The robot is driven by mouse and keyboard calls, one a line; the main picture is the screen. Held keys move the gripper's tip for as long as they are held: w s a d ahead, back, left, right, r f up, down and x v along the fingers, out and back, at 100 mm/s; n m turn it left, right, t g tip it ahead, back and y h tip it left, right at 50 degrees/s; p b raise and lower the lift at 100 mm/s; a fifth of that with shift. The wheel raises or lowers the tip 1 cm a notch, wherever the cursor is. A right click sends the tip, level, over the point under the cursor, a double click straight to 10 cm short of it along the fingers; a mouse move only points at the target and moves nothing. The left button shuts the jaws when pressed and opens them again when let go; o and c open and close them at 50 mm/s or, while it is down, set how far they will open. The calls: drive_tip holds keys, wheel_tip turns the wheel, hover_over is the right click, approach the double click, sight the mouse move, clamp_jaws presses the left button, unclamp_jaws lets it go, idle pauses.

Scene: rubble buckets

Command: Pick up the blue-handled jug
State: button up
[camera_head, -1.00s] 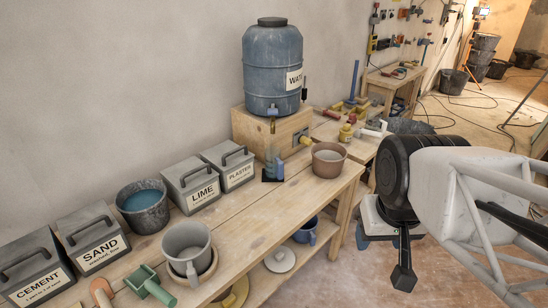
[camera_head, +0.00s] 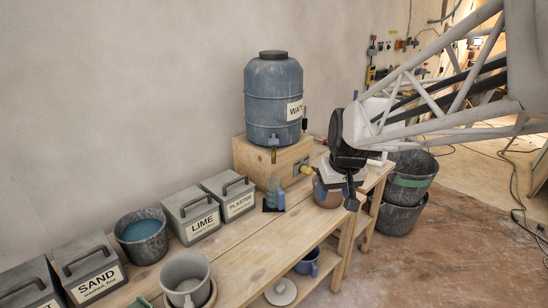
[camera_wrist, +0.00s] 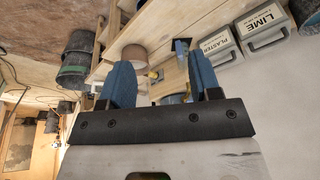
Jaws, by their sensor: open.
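A small blue, partly see-through vessel (camera_head: 273,193) stands on the bench below the water barrel's tap, on a dark blue base. It also shows in the wrist view (camera_wrist: 181,46). A blue jug or mug (camera_head: 307,263) stands on the lower shelf. A grey jug (camera_head: 184,270) stands at the bench front. I cannot tell for sure which one is the blue-handled jug. My gripper (camera_head: 336,194) is open over the right part of the bench, in front of a brown pot (camera_head: 328,197). In the wrist view its blue fingers (camera_wrist: 161,78) are apart, with nothing held between them.
The blue water barrel (camera_head: 272,100) stands on a wooden box (camera_head: 255,160). Lidded boxes marked LIME (camera_head: 190,213), PLASTER (camera_head: 230,194) and SAND (camera_head: 90,272) line the wall, with a water-filled bucket (camera_head: 142,238). Black buckets (camera_head: 408,180) stand right. The bench middle (camera_head: 255,232) is mostly clear.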

drive_tip(key=w+a+f+n, duration=0.1)
drive_tip(key=w+a+f, duration=0.15)
drive_tip(key=w, duration=0.45)
drive_tip(key=w+a+f, duration=0.1)
drive_tip(key=w+f, duration=0.2)
drive_tip(key=w, duration=0.3)
drive_tip(key=w+a+f+n, duration=0.1)
drive_tip(key=w+f, duration=0.2)
drive_tip(key=w, duration=0.4)
drive_tip(key=n, duration=0.1)
hover_over(282, 193)
drive_tip(key=s+d, duration=0.1)
drive_tip(key=s, duration=0.2)
wheel_tip(282, 193, down, 14)
drive_tip(key=shift+w+f+t+y, duration=0.4)
drive_tip(key=shift+w+t+y, duration=0.1)
drive_tip(key=shift+w, duration=0.05)
drive_tip(key=shift+a+f, duration=0.1)
drive_tip(key=shift+x, duration=1.2)
drive_tip(key=shift+f, duration=0.1)
drive_tip(key=shift+x, duration=2.45)
